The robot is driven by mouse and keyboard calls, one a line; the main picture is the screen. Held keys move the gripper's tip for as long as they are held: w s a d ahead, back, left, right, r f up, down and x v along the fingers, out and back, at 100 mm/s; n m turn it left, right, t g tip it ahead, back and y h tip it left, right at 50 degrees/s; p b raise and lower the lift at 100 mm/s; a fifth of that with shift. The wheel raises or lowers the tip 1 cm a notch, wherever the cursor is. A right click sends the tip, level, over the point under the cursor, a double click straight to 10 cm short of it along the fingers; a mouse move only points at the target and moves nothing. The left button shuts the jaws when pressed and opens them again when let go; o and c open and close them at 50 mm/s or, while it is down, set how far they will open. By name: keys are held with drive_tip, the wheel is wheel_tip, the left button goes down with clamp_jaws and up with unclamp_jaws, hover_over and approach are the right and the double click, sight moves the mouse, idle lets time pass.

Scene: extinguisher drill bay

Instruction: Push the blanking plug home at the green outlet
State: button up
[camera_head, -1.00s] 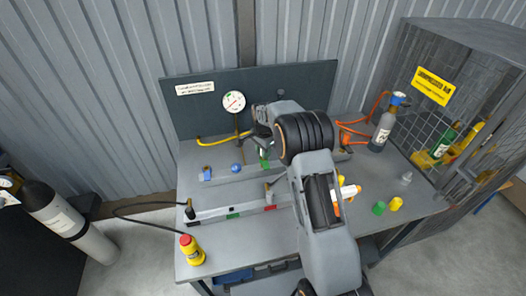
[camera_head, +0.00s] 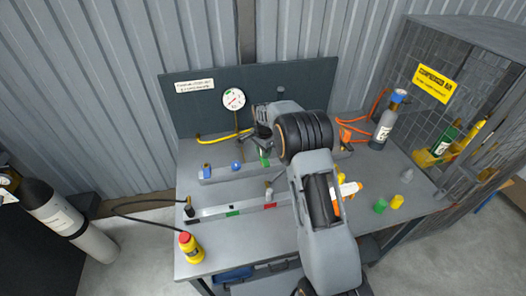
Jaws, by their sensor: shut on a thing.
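My gripper (camera_head: 261,134) points down over the rear manifold rail, below my wrist and left of my elbow. It is small and partly hidden by my own wrist. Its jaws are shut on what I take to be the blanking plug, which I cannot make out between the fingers. A green piece (camera_head: 264,158), at the green outlet, shows on the rear rail (camera_head: 222,176) just under the gripper. Whether the plug touches or sits in the outlet cannot be told from this view.
A blue fitting (camera_head: 206,170) and a blue ball (camera_head: 236,166) are left on that rail. A pressure gauge (camera_head: 233,99) stands behind. The front rail (camera_head: 208,214) has green and red marks.

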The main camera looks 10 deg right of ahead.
drive_tip(key=shift+f, duration=0.1)
drive_tip(key=o, duration=1)
